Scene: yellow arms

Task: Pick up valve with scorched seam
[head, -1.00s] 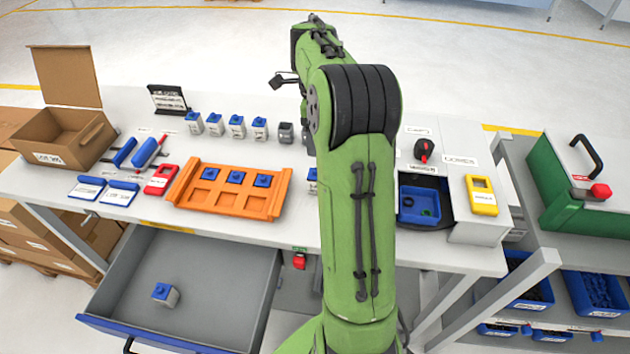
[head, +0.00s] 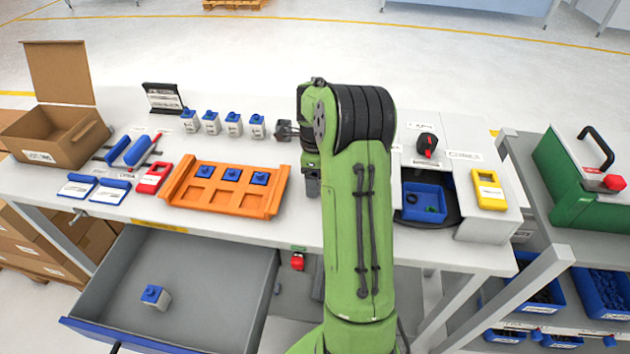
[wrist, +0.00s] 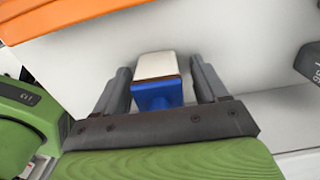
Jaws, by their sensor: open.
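In the wrist view a valve (wrist: 157,68) with a white body and blue cap lies between the fingers of my gripper (wrist: 160,72). A dark brownish line runs where the white body meets the blue cap. My gripper is open, with a finger on each side of the valve and narrow gaps between. In the head view my gripper (head: 312,185) points down at the table just right of the orange tray (head: 282,195), and it hides this valve.
Several similar valves (head: 210,123) stand in a row behind the tray. Blue-capped valves (head: 232,174) sit in the tray's back pockets. Another valve (head: 155,297) lies in the open drawer (head: 215,315). A blue bin (head: 425,200) is to the right of my arm.

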